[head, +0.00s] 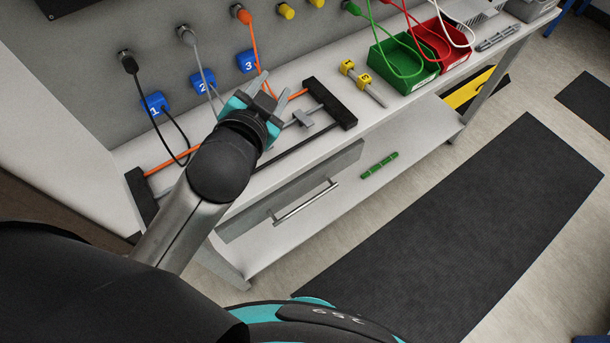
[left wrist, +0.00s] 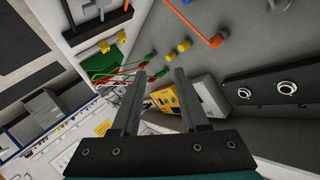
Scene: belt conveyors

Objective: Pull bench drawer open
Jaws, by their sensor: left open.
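The bench drawer (head: 250,208) hangs under the bench top in the head view, with a grey front and a silver bar handle (head: 303,204). The drawer looks shut or nearly so; I cannot tell exactly. My left gripper (head: 258,88) is above the bench top, up and left of the handle and apart from it. Its two fingers are spread and empty, as the left wrist view (left wrist: 155,98) also shows. The handle does not show in the left wrist view. My right gripper is not in view.
The bench top (head: 375,118) carries a black and orange frame (head: 330,102), a yellow-ended tool (head: 362,84), a green bin (head: 402,66) and a red bin (head: 440,45). Cables hang from the grey back panel (head: 90,95). A green piece (head: 379,166) lies on the lower shelf. Dark mats cover the floor.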

